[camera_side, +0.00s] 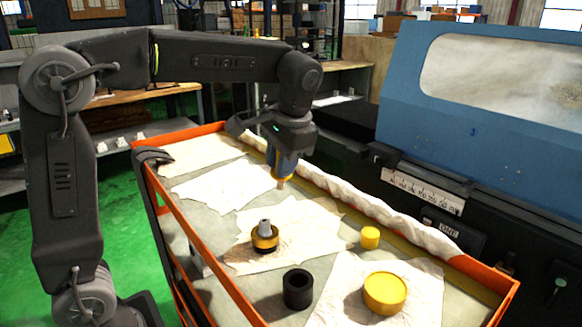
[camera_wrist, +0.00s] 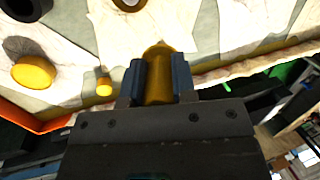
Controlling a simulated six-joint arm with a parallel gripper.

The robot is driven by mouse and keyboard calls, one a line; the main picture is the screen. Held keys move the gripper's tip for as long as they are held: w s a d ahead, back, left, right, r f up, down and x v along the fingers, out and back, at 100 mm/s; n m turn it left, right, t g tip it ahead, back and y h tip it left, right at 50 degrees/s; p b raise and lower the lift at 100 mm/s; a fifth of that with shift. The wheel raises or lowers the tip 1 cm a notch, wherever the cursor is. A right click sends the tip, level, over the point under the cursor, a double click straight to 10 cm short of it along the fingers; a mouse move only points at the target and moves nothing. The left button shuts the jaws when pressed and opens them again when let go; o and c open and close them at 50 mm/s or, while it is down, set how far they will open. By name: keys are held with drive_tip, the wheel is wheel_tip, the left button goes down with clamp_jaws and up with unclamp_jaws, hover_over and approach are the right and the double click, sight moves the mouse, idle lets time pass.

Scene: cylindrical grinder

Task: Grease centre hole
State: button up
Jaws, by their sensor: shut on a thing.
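My gripper (camera_side: 284,165) points down above the cart top, its blue fingers shut on a brass-coloured cylindrical piece. In the wrist view the gripper (camera_wrist: 159,64) has a finger on each side of this brass piece (camera_wrist: 158,82), which has a rounded end. In the side view the narrow copper-coloured tip of the brass piece (camera_side: 281,184) hangs clear of the cart. A grey stepped cone (camera_side: 265,226) stands upright in a brass ring (camera_side: 265,242) on a cloth, below and left of the tip. A black hollow cylinder (camera_side: 298,289) stands nearer the front. I cannot identify a centre hole.
A large yellow round piece (camera_side: 385,294) and a small yellow cylinder (camera_side: 370,238) sit to the right. The orange-edged cart (camera_side: 222,289) carries white cloths and a rolled cloth (camera_side: 375,212) along its far side. The blue machine (camera_side: 484,130) stands behind at right.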

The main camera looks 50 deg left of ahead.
drive_tip(key=shift+g+h, duration=0.4)
drive_tip(key=s, duration=0.1)
drive_tip(key=s+d+r, duration=0.1)
drive_tip(key=s, duration=0.3)
drive_tip(key=shift+d+r, duration=0.25)
drive_tip(key=shift+r, duration=0.15)
drive_tip(key=shift+w+f, duration=0.1)
drive_tip(key=shift+f, duration=0.05)
drive_tip(key=shift+w+d+x, duration=0.1)
drive_tip(key=shift+d+x, duration=0.05)
drive_tip(key=shift+x, duration=0.65)
drive_tip(key=shift+w+d+x, duration=0.1)
drive_tip(key=shift+d+x, duration=0.05)
drive_tip(key=shift+x, duration=0.65)
drive_tip(key=shift+w+d+x, duration=0.15)
drive_tip(key=shift+x, duration=0.65)
drive_tip(key=shift+f, duration=0.5)
drive_tip(key=shift+s, duration=0.3)
drive_tip(key=shift+w, duration=0.6)
drive_tip(key=shift+s, duration=0.15)
